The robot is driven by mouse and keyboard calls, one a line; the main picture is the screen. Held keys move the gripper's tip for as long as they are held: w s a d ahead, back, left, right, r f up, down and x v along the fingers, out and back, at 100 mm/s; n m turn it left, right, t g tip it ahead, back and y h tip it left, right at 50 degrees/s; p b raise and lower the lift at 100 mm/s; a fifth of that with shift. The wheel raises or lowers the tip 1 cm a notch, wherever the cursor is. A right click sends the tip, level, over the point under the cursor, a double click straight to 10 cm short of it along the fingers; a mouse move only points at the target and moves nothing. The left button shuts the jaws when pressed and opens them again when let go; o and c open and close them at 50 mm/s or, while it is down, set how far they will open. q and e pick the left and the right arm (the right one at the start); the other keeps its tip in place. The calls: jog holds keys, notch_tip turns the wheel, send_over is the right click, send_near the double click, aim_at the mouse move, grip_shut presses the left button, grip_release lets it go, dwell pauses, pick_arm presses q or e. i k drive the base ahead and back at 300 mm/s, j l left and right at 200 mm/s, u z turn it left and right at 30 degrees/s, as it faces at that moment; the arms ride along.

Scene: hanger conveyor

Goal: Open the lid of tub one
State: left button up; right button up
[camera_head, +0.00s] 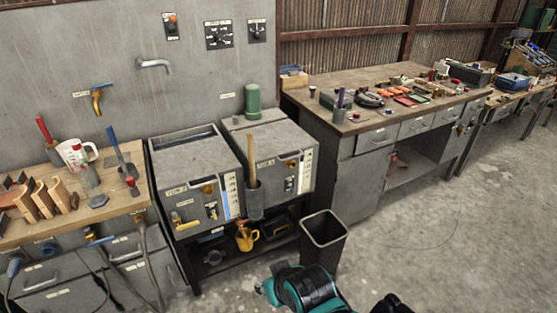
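Two grey metal tubs stand side by side on a dark stand in the head view. The left tub (195,170) has a flat top with a dark slot along its back edge, and a front with a small label, taps and a blue level strip. The right tub (290,150) has a flat top and a similar front with a pale strip. The labels are too small for me to tell surely which is tub one. Both tops look down. Part of my own arm, teal and black, shows at the bottom edge; neither gripper's fingers are in view.
A green canister (253,102) stands on the right tub's top at the back. A wooden-handled tool (251,160) stands in a grey holder in front of the tubs. A black bin (323,238) stands at right on the floor. A yellow jug (246,238) sits below.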

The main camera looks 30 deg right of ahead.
aim_at(276, 138)
jog(key=i+l+z, duration=0.1)
jog(key=i, duration=0.5)
jog(key=z, duration=1.65)
